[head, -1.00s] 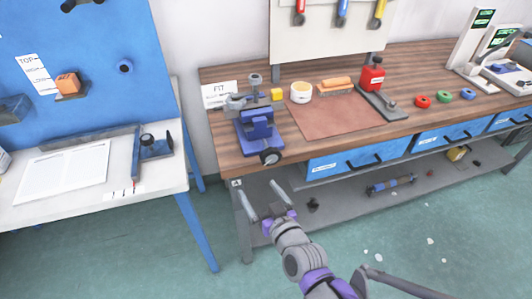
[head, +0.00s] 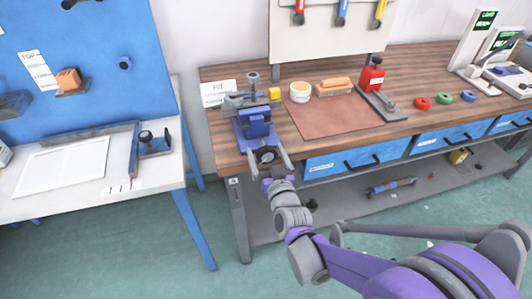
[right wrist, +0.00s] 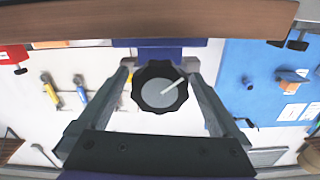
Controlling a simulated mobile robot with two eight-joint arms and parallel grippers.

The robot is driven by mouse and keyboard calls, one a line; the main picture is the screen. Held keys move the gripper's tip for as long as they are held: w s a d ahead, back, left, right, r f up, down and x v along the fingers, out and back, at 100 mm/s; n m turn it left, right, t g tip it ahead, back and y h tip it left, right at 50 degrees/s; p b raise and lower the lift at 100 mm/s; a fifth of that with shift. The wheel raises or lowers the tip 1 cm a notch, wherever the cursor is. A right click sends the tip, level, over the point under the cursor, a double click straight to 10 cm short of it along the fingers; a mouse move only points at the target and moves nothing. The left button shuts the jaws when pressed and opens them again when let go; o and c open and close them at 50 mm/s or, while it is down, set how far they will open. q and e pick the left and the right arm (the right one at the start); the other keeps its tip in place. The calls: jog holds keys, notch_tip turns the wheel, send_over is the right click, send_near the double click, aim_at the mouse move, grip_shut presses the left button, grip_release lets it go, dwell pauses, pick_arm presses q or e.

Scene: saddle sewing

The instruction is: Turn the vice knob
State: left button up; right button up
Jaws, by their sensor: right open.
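The blue vice (head: 256,124) stands on the left end of the wooden bench. Its black knob (head: 267,155) faces the front edge of the bench. In the right wrist view the knob (right wrist: 160,87) is a dark scalloped disc with a grey face and a pale line slanting up to the right. My right gripper (head: 267,162) is open, with one finger on each side of the knob. In the right wrist view gaps show between the fingers (right wrist: 160,95) and the knob. My left gripper is not in view.
The wooden bench edge (right wrist: 150,20) crosses the top of the right wrist view. A white table (head: 100,190) stands at left.

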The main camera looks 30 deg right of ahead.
jog(key=c, duration=1.3)
jog(key=shift+o, duration=0.2)
jog(key=shift+w+m, duration=0.1)
jog(key=shift+m, duration=0.7)
jog(key=o, duration=1.3)
jog(key=shift+c, duration=0.2)
jog(key=v, duration=1.1)
jog(key=shift+d, duration=0.1)
